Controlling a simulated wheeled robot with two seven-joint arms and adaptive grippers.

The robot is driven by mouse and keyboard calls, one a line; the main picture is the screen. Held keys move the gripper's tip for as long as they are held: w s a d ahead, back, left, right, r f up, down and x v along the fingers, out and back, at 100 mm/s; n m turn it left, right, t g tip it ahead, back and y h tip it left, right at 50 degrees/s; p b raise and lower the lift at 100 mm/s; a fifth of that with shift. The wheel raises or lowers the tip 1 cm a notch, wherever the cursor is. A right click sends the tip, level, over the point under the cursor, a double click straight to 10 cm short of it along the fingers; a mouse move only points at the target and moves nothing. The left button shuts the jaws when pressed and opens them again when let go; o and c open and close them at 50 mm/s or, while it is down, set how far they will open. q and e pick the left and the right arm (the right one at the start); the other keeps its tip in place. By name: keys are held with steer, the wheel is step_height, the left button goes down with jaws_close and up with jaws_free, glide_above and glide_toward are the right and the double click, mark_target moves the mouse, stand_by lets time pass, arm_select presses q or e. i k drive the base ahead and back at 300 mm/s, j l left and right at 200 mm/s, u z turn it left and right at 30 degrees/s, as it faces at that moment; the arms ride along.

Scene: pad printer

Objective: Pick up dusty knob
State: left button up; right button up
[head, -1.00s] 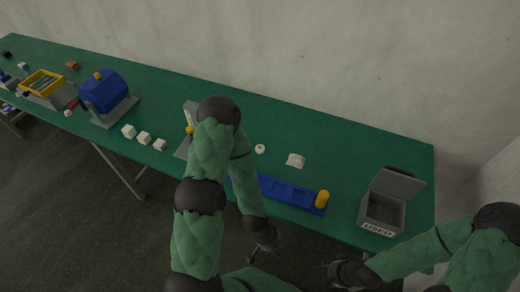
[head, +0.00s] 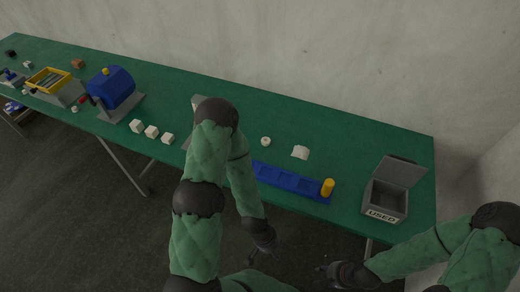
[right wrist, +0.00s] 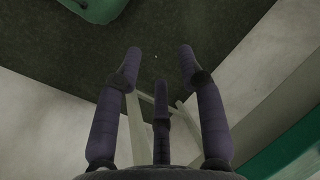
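No object is clearly marked as the dusty knob. A small round whitish piece (head: 265,141) with a darker centre lies on the green table, beyond the blue tray, and could be a knob. Another small pale piece (head: 74,109) lies at the left near the blue machine. My left gripper (head: 253,258) hangs low in front of the table's front edge, apart from everything; its fingers are too small to judge. My right gripper (head: 322,268) is also low in front of the table. In the right wrist view its fingers (right wrist: 160,65) are spread, with nothing between them.
A blue tray (head: 285,178) with a yellow cylinder (head: 327,188), a white cloth-like piece (head: 300,152) and an open grey "USED" bin (head: 385,200) are on the right. White cubes (head: 152,132), a blue machine (head: 110,90) and a yellow-rimmed box (head: 48,82) are left. My left arm hides part of the table.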

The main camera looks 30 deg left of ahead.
mark_target(265, 141)
steer(key=k+u, duration=0.1)
steer(key=u, duration=0.25)
steer(key=k+j+u, duration=0.1)
steer(key=u, duration=0.2)
steer(key=k+u, duration=0.1)
steer(key=u, duration=0.25)
